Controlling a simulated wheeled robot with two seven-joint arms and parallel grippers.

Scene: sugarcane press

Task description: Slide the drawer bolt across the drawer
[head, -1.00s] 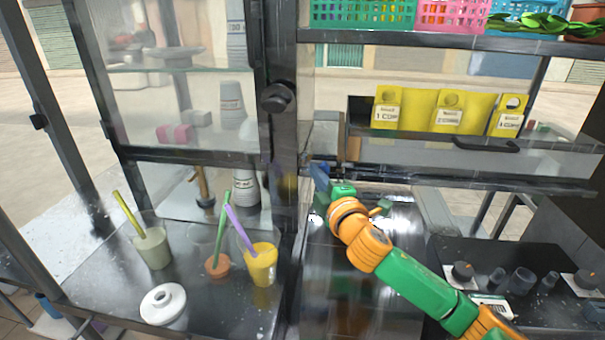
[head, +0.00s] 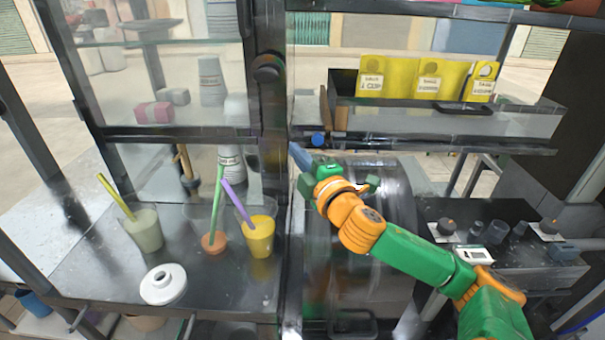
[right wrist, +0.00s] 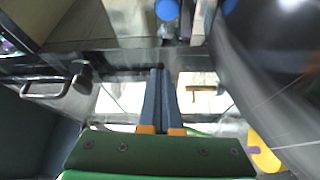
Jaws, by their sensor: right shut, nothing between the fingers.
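The drawer (head: 420,117) is the long grey tray under the upper shelf, with a black handle (head: 463,108) on its front. A round blue knob (head: 318,139), which looks like the bolt's end, sits at the drawer's left end by the post. The knob also shows at the top of the right wrist view (right wrist: 167,10). My right gripper (head: 298,153) is shut and empty, its blue fingers just below and left of the knob in the picture. In the wrist view its fingers (right wrist: 162,100) point toward the knob with a visible gap. My left gripper is not in view.
A dark post (head: 270,130) stands close left of my right gripper. Cups with straws, such as the yellow one (head: 261,238), stand on the left counter. A shiny metal drum (head: 375,200) lies below my right arm. Yellow cards (head: 428,80) stand behind the drawer front.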

